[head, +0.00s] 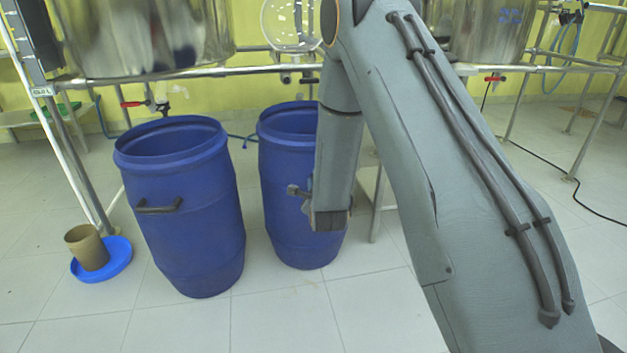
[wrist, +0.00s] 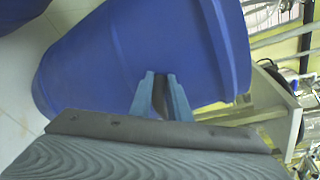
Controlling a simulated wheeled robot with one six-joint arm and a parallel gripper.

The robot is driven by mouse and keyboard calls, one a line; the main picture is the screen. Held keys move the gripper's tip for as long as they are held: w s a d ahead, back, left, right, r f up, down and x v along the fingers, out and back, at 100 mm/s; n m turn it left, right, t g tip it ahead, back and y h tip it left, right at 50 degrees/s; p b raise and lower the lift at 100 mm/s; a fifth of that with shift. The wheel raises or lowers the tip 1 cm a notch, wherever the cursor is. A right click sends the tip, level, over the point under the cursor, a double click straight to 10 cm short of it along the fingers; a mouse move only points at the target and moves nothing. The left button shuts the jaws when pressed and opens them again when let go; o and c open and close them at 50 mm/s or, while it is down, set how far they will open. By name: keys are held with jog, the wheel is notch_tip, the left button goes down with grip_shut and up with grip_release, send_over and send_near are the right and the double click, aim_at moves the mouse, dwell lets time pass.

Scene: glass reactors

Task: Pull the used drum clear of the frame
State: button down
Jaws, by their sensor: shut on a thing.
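Two open, empty-looking blue drums stand upright on the tiled floor in the head view. The left drum (head: 190,235) is nearer, with a dark handle (head: 158,208) on its side. The right drum (head: 283,165) is a little farther back, partly hidden by my arm. In the wrist view my gripper (wrist: 161,80) has its blue fingers shut on a dark handle (wrist: 160,100) on the side of a blue drum (wrist: 150,50). The arm's position in the head view places this at the right drum. The fingertips are hidden there. No marking shows which drum is used.
The metal frame (head: 215,72) carries steel vessels and a glass one above and behind the drums. A red-handled valve (head: 133,104) hangs near the left drum. A brown cup (head: 87,248) stands on a blue lid (head: 118,262) at left. The front floor is clear.

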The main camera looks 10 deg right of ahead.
jog(key=c, duration=1.6)
grip_release()
jog(key=shift+d+r, duration=0.1)
jog(key=shift+s, duration=0.1)
jog(key=p+v, duration=0.2)
jog(key=v, duration=0.5)
jog(key=shift+s+r, duration=0.1)
jog(key=shift+s, duration=0.2)
